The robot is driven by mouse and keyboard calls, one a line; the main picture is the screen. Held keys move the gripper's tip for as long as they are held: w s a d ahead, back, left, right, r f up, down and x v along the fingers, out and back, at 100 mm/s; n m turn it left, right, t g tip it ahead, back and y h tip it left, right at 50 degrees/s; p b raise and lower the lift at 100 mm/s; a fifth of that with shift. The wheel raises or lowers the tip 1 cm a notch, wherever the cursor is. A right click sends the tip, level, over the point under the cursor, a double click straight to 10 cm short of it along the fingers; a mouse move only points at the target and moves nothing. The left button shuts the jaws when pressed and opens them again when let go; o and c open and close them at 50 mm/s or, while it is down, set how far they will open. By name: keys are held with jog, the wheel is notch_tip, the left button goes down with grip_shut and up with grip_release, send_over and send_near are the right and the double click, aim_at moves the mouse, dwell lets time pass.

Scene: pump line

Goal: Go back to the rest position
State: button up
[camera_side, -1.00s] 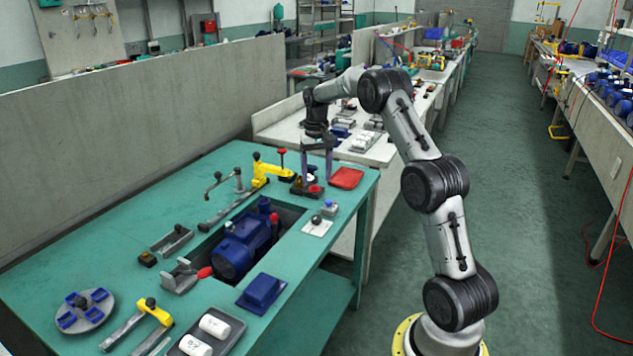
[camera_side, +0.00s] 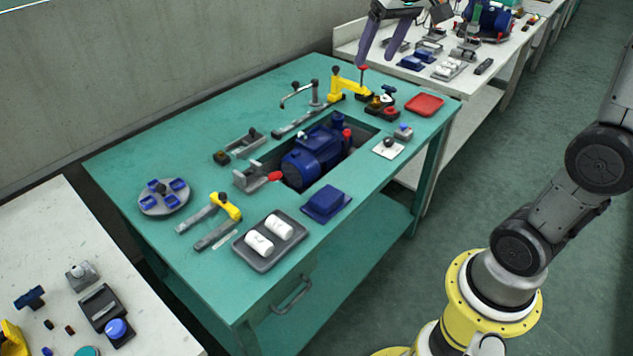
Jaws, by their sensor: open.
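My gripper (camera_side: 382,40) is at the top of the view, above the back right of the green workbench (camera_side: 160,130). Its two dark purple fingers hang down, spread apart, with nothing between them. A yellow clamp with a red knob (camera_side: 349,88) stands below and to the left of it. A small fixture with red and black knobs (camera_side: 382,104) sits on the bench to the right of that clamp. The fingers look clear of these things. The upper part of my arm is cut off by the frame.
A blue pump (camera_side: 312,155) sits in the bench's recess. A grey tray (camera_side: 243,256) holds two white cylinders, beside a blue block (camera_side: 326,201). A red tray (camera_side: 425,104) lies at the right edge. A round plate (camera_side: 163,198) carries blue pieces. A white bench (camera_side: 500,60) stands behind.

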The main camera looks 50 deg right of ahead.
jog(key=s+a+f+n+t, duration=0.25)
jog(key=s+a, duration=0.55)
jog(key=s, duration=0.5)
jog(key=s+a+f+n+y, duration=0.1)
jog(key=s+f, duration=0.5)
jog(key=f, duration=0.1)
jog(key=shift+s+a+n+g, duration=0.15)
jog(key=shift+s+n+g, duration=0.1)
jog(key=shift+n+g, duration=0.15)
